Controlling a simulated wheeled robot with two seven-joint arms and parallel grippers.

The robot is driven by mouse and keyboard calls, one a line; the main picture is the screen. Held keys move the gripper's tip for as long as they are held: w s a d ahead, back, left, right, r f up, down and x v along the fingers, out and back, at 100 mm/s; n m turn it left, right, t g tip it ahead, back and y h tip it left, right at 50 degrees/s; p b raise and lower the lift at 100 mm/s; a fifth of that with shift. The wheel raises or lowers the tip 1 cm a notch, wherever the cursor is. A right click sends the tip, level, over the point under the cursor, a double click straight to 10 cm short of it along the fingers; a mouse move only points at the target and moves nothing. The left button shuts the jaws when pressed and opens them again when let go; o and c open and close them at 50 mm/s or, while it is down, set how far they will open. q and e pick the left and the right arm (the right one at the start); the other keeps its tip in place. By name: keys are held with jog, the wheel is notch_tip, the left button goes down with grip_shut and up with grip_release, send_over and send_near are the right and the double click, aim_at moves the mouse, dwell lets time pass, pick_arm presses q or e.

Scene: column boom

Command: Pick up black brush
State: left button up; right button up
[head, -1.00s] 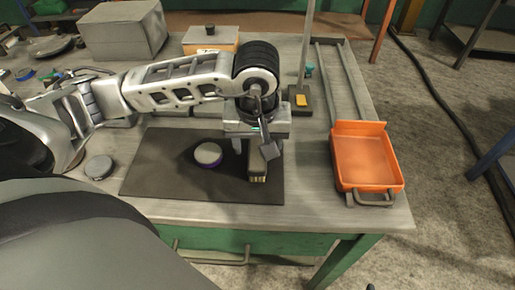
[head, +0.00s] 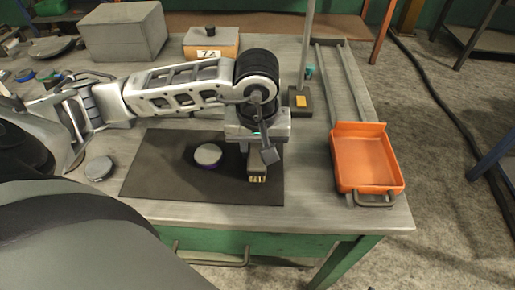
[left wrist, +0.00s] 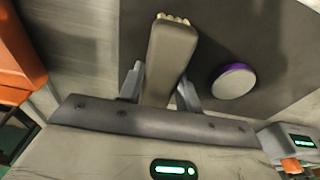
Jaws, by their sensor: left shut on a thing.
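The black brush (head: 257,168) is a dark block with pale bristles at its near end, over the right part of the dark mat (head: 165,180). My left gripper (head: 258,150) comes down from above and is shut on the brush. In the left wrist view the brush (left wrist: 170,55) runs between the two fingers of my left gripper (left wrist: 160,88), bristle end away from the palm. Its other end is hidden by the gripper body. I cannot tell for sure how far the brush is off the mat. My right gripper is not in view.
A round white and purple puck (head: 208,155) lies on the mat left of the brush. An orange tray (head: 367,158) sits at the table's right edge. A grey disc (head: 99,168) lies left of the mat. A stand base with a yellow label (head: 301,101) is behind.

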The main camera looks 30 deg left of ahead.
aim_at(256, 148)
pick_arm(q)
jog(key=shift+r, duration=0.45)
jog(key=r, duration=0.1)
jog(key=s+r, duration=0.1)
jog(key=r, duration=0.1)
jog(key=shift+s+d+r+b, duration=0.1)
jog(key=shift+d+r+b, duration=0.1)
jog(key=shift+b, duration=0.15)
jog(key=s+d+r+b, duration=0.3)
jog(key=s+r+b, duration=0.5)
jog(key=s, duration=0.4)
jog(key=shift+s+d+b, duration=0.15)
jog(key=shift+d+b, duration=0.15)
jog(key=shift+b, duration=0.4)
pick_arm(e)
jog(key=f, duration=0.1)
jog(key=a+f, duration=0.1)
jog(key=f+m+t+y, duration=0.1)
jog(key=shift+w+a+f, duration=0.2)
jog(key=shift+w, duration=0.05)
pick_arm(q)
jog(key=shift+r, duration=0.1)
